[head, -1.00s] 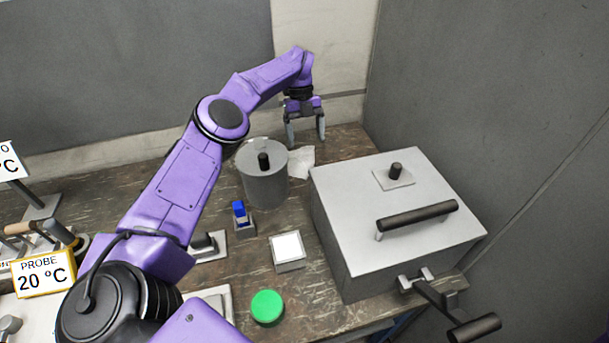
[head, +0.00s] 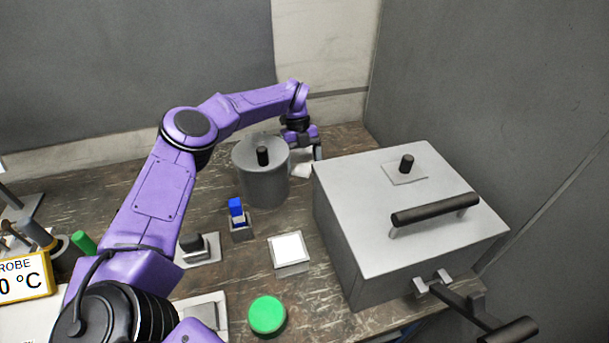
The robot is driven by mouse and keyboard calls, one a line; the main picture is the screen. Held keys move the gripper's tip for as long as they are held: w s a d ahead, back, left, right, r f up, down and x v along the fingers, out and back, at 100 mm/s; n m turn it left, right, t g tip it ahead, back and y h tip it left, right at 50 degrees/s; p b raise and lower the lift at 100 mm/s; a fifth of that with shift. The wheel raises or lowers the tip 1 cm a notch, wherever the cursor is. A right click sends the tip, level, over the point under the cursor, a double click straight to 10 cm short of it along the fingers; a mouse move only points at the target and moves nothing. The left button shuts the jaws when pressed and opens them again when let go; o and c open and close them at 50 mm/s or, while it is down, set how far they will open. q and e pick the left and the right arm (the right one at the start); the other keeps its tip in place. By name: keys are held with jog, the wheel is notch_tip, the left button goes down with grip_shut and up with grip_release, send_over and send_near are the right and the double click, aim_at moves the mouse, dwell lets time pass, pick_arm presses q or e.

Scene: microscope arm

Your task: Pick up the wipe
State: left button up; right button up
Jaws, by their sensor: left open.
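The wipe (head: 302,171), a small white crumpled piece, lies on the table behind and to the right of the grey lidded canister (head: 262,182). The canister hides part of it. My left gripper (head: 305,153) is open and points down just above and behind the wipe. One finger shows at the right; the other is partly hidden by the canister and its lid. I cannot tell whether the fingers touch the wipe. My right gripper is not in view.
A large grey box (head: 405,215) with black handles stands close on the right. In front are a blue item in a small holder (head: 238,218), a white square pad (head: 289,249) and a green round cap (head: 267,315). A PROBE sign (head: 22,278) stands at the left.

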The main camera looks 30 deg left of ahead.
pick_arm(q)
jog(key=shift+s+d, duration=0.1)
jog(key=shift+f+b, duration=0.35)
jog(key=shift+r, duration=0.1)
jog(key=shift+c, duration=1)
jog(key=c, duration=0.8)
grip_shut()
notch_tip(320, 180, up, 12)
jog(key=p, duration=0.7)
jog(key=shift+r, duration=0.1)
